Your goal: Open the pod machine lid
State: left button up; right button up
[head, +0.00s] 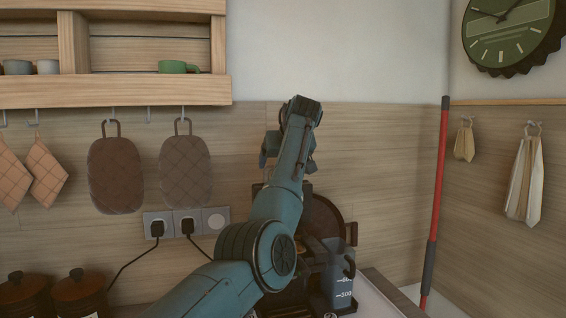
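The dark pod machine (328,218) stands on the counter at lower centre, largely hidden behind my teal arm. A rounded dark brown part shows to the right of the arm. A grey-blue container with measure marks (341,284) is at its front right. Its lid is hidden or cannot be made out, so I cannot tell whether it is open. My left arm comes in from the lower left and rises in front of the machine. Its far end is above the machine; the fingers cannot be made out. My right gripper is not in view.
Two lidded brown pots (80,292) stand at lower left. Plugs with black cords sit in the wall sockets (187,223). A red pole (438,190) stands right of the counter. Pot holders (115,175) hang below a wooden shelf (130,92).

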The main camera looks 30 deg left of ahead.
pick_arm(q)
jog(key=o, duration=1)
jog(key=shift+r, duration=0.5)
jog(key=shift+o, duration=1.4)
jog(key=shift+s+d, duration=0.2)
jog(key=shift+w+a+f, duration=0.1)
jog(key=shift+f, duration=0.1)
jog(key=b+v, duration=0.3)
jog(key=v, duration=1)
